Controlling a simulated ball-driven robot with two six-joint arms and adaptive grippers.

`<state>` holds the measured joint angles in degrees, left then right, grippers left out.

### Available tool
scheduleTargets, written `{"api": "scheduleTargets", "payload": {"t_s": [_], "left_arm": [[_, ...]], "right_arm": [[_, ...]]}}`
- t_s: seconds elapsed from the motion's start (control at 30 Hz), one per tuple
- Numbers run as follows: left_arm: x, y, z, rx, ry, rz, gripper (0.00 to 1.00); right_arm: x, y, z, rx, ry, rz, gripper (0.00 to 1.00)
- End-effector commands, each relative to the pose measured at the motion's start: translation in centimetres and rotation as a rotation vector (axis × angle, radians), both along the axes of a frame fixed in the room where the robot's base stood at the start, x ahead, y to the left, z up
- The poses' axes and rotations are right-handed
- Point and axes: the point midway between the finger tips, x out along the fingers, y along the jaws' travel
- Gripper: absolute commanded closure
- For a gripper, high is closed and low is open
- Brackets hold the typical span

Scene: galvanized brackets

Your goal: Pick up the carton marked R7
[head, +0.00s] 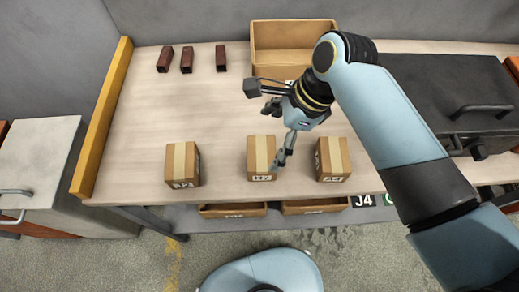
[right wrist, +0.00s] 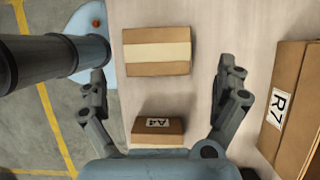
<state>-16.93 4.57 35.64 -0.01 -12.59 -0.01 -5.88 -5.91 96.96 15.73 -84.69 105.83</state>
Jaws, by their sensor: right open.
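Three taped brown cartons stand along the table's front edge in the head view: a left one (head: 182,163), a middle one (head: 261,155) and a right one (head: 333,157). Their front marks are too small to read surely. My right gripper (head: 273,137) is open and empty, above and beside the middle carton. In the right wrist view a taped carton (right wrist: 157,68) lies beyond the open fingers (right wrist: 163,72), and a carton marked A4 (right wrist: 158,138) shows between them. The mark R7 shows on a larger brown box (right wrist: 288,75) at the right edge, apparently the open box behind.
The open brown box (head: 262,65) stands at the back, partly behind my right arm. Several dark red blocks (head: 187,60) lie at the back left. A yellow rail (head: 103,120) bounds the left edge. A dark case (head: 450,90) stands at right. The table's left middle is clear.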

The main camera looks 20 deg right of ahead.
Motion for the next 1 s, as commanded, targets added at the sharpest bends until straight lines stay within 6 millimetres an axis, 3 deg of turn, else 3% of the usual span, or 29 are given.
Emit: {"api": "scheduleTargets", "payload": {"t_s": [0.2, 0.33, 0.53, 0.8, 1.0], "left_arm": [[-2.4, 0.0, -0.3, 0.001, 0.035, 0.002, 0.6], [-1.9, 0.0, -0.2, 0.001, 0.027, 0.001, 0.6], [0.4, 0.0, -0.2, 0.0, -0.007, -0.001, 0.6], [0.3, 0.0, -0.3, 0.0, -0.005, 0.0, 0.6], [-0.6, 0.0, -0.3, 0.0, 0.009, 0.001, 0.6]], "right_arm": [[0.3, 0.8, -2.0, 0.001, -0.001, 0.0, 0.0], [0.2, 1.4, -3.6, 0.0, 0.001, 0.0, 0.0], [0.4, 2.4, -6.3, 0.001, 0.0, 0.0, 0.0], [0.4, 2.5, -6.8, -0.001, -0.002, -0.001, 0.0], [0.4, 2.5, -6.8, -0.001, -0.002, -0.001, 0.24]]}}
